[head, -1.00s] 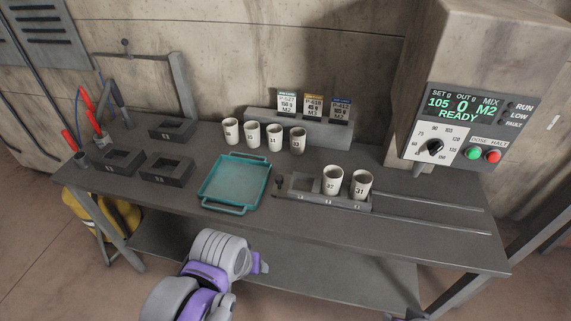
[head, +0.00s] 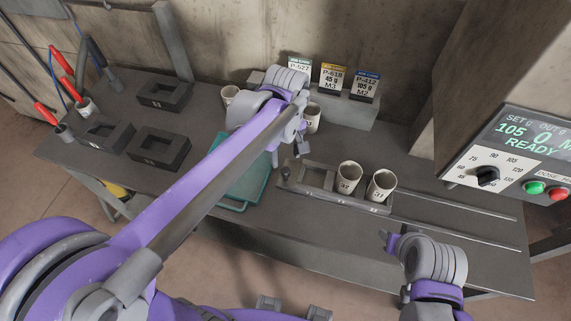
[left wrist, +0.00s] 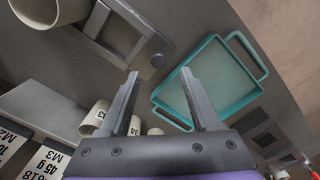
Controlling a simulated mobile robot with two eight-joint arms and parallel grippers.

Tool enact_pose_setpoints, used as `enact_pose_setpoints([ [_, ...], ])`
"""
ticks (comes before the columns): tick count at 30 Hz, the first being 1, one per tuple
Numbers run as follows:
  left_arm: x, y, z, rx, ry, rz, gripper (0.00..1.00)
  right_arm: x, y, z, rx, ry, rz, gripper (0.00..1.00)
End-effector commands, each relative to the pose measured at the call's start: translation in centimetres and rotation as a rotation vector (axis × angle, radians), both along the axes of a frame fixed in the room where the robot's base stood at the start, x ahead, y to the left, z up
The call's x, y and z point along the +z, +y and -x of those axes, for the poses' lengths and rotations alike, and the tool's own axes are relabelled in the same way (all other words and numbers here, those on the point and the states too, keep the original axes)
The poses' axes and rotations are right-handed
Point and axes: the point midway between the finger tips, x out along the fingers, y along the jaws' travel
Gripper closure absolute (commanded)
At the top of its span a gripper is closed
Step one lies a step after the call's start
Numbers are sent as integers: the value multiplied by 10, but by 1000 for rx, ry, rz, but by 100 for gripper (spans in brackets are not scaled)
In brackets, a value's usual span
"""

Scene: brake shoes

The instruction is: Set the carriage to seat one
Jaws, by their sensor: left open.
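The carriage (head: 318,180) is a dark slotted holder on the bench, at the left end of two rails. Its leftmost slot is empty; cups 37 (head: 348,178) and 31 (head: 380,186) stand in the others. A small round knob (head: 285,173) is at its left end. My right gripper (head: 390,241) is at the front edge, jaws unclear.
A teal tray (head: 232,205) lies left of the carriage, partly behind my left arm. More cups (head: 313,119) stand behind my left gripper, partly hidden. Card holder (head: 345,112) is at the back. Dark square blocks (head: 160,148) are left. The dosing machine (head: 520,150) is right; rails (head: 455,207) are clear.

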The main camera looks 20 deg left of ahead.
Motion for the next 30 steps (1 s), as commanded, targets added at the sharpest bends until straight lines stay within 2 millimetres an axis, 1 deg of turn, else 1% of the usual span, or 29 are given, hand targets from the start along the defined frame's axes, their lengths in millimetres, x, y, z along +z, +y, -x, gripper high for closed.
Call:
enact_pose_setpoints([
  [1, -11, 0, -1, 0, 0, 0, 36, -1, 0, 0, 0, 1, 0, 55],
  [3, -25, 0, 0, 0, 0, 0, 36, -3, 0, 1, 0, 2, 0, 55],
  [6, -43, 0, -1, 0, 0, 0, 36, -4, 0, 1, 0, 3, 0, 55],
  [10, -61, 0, -1, -1, -1, 0, 36, -6, 0, 2, 0, 5, 0, 55],
  [15, -72, 0, -1, -1, -1, 0, 36, -7, 0, 3, 0, 5, 0, 55],
  [23, -73, 0, -1, -1, -1, 0, 36, -7, 0, 2, 0, 5, 0, 55],
  [24, -73, 0, -1, -1, -1, 0, 37, -7, 0, 2, 0, 5, 0, 55],
  [25, -73, 0, -1, -1, -1, 0, 43, -7, 0, 2, 0, 5, 0, 55],
  [29, -73, 0, -1, -1, -1, 0, 66, -7, 0, 2, 0, 5, 0, 55],
  [30, -73, 0, -1, -1, -1, 0, 73, -7, 0, 2, 0, 5, 0, 55],
])
